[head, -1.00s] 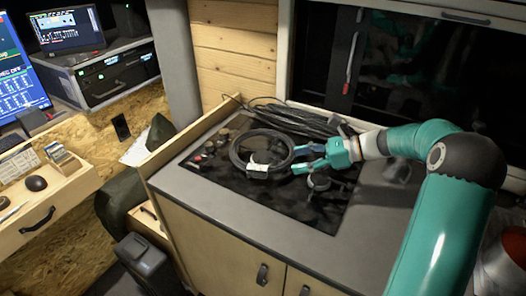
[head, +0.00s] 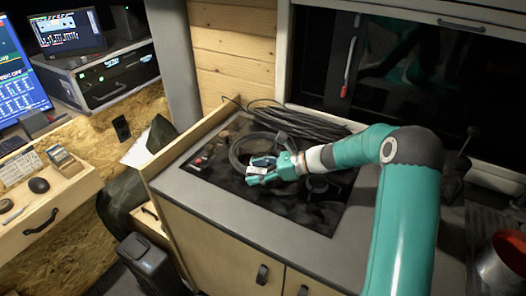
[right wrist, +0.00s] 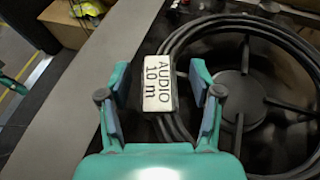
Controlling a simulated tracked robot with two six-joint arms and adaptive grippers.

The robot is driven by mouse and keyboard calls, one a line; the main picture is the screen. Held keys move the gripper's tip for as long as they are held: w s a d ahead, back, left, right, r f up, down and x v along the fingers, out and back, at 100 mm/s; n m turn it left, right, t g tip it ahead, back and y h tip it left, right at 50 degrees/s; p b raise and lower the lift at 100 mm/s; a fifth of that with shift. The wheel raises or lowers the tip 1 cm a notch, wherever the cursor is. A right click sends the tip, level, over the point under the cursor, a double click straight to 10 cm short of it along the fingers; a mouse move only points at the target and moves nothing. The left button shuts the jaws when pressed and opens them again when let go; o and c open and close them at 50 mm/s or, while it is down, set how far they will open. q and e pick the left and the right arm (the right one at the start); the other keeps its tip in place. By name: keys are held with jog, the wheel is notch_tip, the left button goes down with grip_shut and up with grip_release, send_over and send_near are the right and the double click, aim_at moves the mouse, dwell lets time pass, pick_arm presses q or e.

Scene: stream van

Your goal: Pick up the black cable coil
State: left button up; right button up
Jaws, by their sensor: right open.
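My right gripper (head: 256,171) is over the near side of the coil. In the right wrist view its open fingers (right wrist: 159,76) stand on either side of the tag and the bound strands, with gaps on both sides. Whether the fingertips reach down to the mat cannot be told. My left gripper is not in view.
A looser bundle of black cable (head: 302,124) lies behind the coil. A wooden edge board (head: 190,136) bounds the counter's left side. Small dark items lie on the mat near its left edge. The grey front strip of the counter (head: 250,215) is clear.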

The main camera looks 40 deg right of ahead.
grip_shut()
dwell(0.3)
jog(key=shift+w+r, duration=0.1)
jog(key=shift+r, duration=0.1)
